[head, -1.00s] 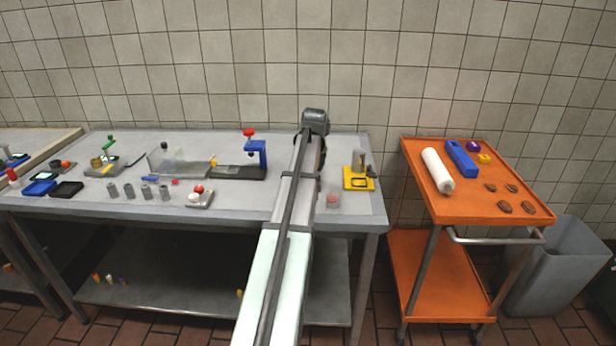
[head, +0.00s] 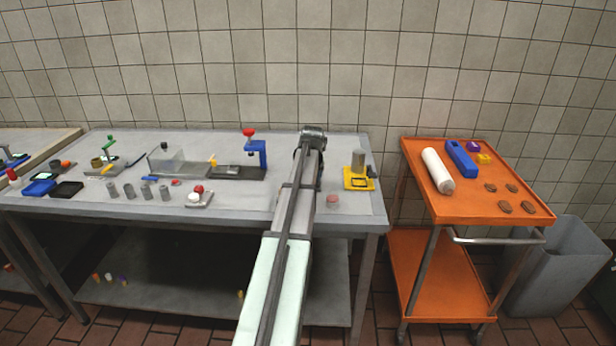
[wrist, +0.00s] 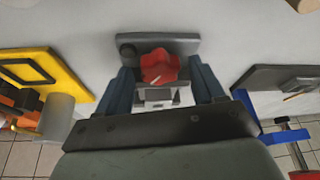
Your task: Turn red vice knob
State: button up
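The red knob (wrist: 160,66) shows in the middle of the wrist view, on a grey device with a dark grey base (wrist: 185,44). My gripper (wrist: 161,73) is open, with one blue finger to each side of the knob. A gap shows between the knob and each finger, so it is not held. I cannot tell the height of the fingertips over it. In the head view my arm crosses the right part of the grey table (head: 225,203) and hides the gripper and most of what lies under it.
A yellow stand (head: 350,186) with a grey cylinder is close on the right. A blue press (head: 257,150) with a red top stands to the left. A small pinkish disc (head: 332,198) lies near the front right. An orange cart (head: 455,203) stands apart on the right.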

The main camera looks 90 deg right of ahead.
jog(key=c, duration=0.9)
jog(key=shift+w+m+g, duration=0.1)
jog(key=shift+m+g, duration=0.35)
jog(key=shift+m, duration=0.75)
jog(key=shift+w+m+g, duration=0.1)
jog(key=shift+m+g, duration=0.35)
jog(key=shift+m, duration=0.75)
jog(key=o, duration=1)
jog(key=shift+o, duration=0.2)
jog(key=v, duration=1.4)
